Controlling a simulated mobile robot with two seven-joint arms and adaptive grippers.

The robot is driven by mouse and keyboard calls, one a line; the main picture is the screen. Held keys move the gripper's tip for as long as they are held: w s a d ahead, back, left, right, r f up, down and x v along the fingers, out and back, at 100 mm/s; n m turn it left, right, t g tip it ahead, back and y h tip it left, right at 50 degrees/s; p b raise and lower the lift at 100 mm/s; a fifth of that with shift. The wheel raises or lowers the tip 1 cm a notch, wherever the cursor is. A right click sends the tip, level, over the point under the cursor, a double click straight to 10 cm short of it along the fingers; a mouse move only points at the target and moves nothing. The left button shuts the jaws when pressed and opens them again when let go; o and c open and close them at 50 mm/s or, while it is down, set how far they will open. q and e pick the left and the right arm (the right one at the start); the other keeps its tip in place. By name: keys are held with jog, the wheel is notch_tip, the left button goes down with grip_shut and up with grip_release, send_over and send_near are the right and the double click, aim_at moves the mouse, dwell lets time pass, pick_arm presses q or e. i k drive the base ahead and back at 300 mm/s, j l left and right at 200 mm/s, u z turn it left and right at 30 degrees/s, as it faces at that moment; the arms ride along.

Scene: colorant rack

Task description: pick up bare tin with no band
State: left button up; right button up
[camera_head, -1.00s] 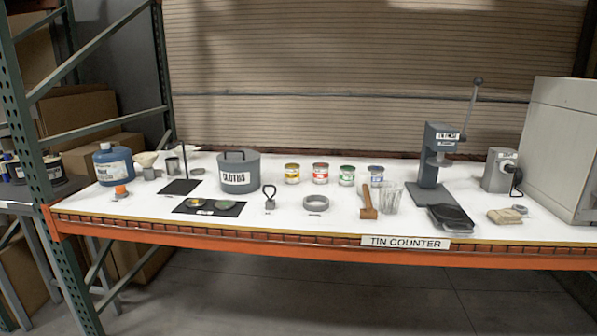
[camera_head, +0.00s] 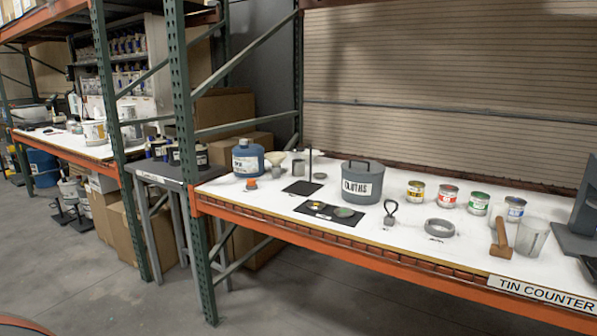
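Several small tins stand in a row at the back of the tin counter. They carry a yellow band (camera_head: 415,191), a red band (camera_head: 447,197), a green band (camera_head: 479,204) and a blue band (camera_head: 514,210). A small plain grey metal cup or tin (camera_head: 298,169) stands farther left, beside a funnel (camera_head: 275,160); I see no coloured band on it, but it is too small to be sure what it is. Neither of my grippers is in view.
The white tin counter (camera_head: 400,245) has an orange front beam (camera_head: 350,257). A grey cloths pot (camera_head: 361,182), blue jug (camera_head: 248,158), grey ring (camera_head: 439,228) and mallet (camera_head: 500,240) stand on it. Green rack posts (camera_head: 190,150) rise at its left. Open floor (camera_head: 300,305) lies in front.

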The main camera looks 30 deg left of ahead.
aim_at(297, 165)
jog(key=i+j+z, duration=0.15)
jog(key=j, duration=0.45)
jog(key=i+j+z, duration=0.1)
jog(key=j, duration=0.45)
jog(key=i+j+z, duration=0.15)
jog(key=j, duration=0.45)
jog(key=k, duration=0.05)
